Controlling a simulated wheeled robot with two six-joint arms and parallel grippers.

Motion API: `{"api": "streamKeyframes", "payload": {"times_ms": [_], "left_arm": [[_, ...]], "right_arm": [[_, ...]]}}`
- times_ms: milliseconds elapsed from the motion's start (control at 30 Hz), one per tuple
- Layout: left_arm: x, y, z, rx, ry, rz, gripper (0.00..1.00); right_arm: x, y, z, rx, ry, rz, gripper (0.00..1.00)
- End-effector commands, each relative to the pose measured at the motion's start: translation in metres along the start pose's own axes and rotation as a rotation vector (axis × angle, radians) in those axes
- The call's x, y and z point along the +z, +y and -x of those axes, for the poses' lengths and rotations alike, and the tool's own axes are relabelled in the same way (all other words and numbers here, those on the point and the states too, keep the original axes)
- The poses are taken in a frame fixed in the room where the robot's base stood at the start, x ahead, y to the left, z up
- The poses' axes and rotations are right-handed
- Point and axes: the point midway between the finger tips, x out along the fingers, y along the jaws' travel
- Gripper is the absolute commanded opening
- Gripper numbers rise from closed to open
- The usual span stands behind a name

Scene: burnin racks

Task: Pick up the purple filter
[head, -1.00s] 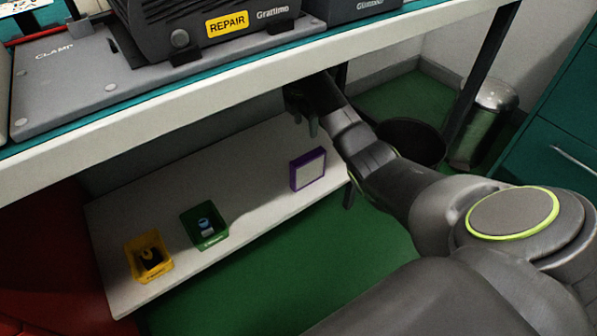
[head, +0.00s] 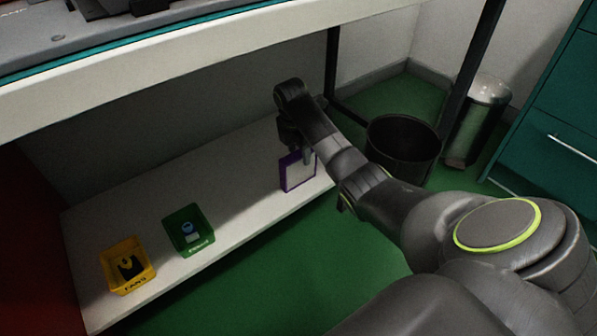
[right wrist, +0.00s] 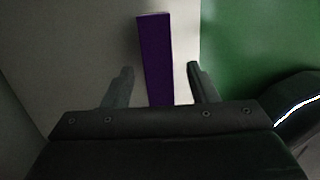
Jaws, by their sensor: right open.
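The purple filter (head: 297,173) is a square panel with a purple frame and a pale face. It stands upright at the right end of the low white shelf, under the bench. My right gripper (head: 304,153) is at the filter's top, with a finger in front of its pale face. In the right wrist view the filter's purple edge (right wrist: 156,60) lies between the two open fingers of my right gripper (right wrist: 161,85), with a gap on each side. The filter's lower part is hidden there by the gripper body. My left gripper is not in view.
The low white shelf (head: 235,165) also holds a green bin (head: 203,248) and a yellow bin (head: 134,285), each with small items. The bench edge (head: 190,55) runs above. A black bin (head: 404,150) and a metal bin (head: 477,120) stand right of the shelf.

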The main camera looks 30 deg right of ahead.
Motion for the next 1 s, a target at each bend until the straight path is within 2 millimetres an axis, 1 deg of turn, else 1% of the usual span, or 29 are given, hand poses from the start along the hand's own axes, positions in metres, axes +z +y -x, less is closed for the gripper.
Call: {"api": "streamKeyframes", "payload": {"times_ms": [33,200,300,533,900,933,1000], "left_arm": [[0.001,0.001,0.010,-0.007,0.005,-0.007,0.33],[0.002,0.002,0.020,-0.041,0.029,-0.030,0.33],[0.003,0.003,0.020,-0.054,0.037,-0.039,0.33],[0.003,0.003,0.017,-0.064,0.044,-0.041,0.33],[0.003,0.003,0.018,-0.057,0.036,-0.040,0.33],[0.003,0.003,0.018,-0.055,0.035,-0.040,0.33],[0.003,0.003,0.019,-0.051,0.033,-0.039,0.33]], "right_arm": [[-0.002,0.000,-0.012,0.000,0.000,0.000,0.53],[-0.002,0.001,-0.032,0.001,0.000,0.000,0.53],[-0.002,0.001,-0.036,0.001,0.000,0.001,0.53],[-0.002,0.000,-0.035,0.001,0.000,0.001,0.53],[-0.002,0.000,-0.035,0.001,0.000,0.000,0.04],[-0.002,0.001,-0.035,0.001,-0.001,0.000,0.02],[-0.002,0.001,-0.035,0.001,-0.001,0.000,0.02]]}}
